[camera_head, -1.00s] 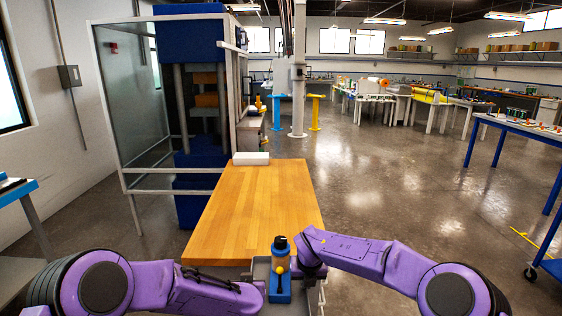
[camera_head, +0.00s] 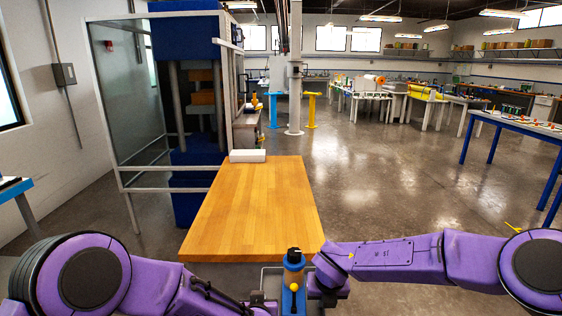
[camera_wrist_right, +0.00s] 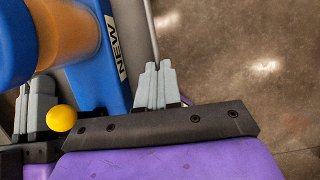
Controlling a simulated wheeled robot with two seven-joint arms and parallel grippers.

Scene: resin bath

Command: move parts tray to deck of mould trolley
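The parts tray (camera_head: 271,284) is grey and shows at the bottom middle of the head view, between my arms. In it stands a blue item (camera_head: 294,300) with an orange cylinder, a dark top and a yellow ball. In the right wrist view my right gripper (camera_wrist_right: 157,84) has its grey fingers together on the tray's thin rim (camera_wrist_right: 151,25). Grey fingers of my left gripper (camera_wrist_right: 31,112) show partly behind the yellow ball, at the tray's other side; their grip is hidden. A wooden-topped bench (camera_head: 255,205), possibly the mould trolley, lies just ahead.
A white block (camera_head: 247,156) lies at the bench's far end. A framed machine with a clear panel (camera_head: 128,95) stands on the left beside it. A blue table (camera_head: 510,123) is at right. The wooden top is mostly clear, and open floor (camera_head: 385,190) lies to its right.

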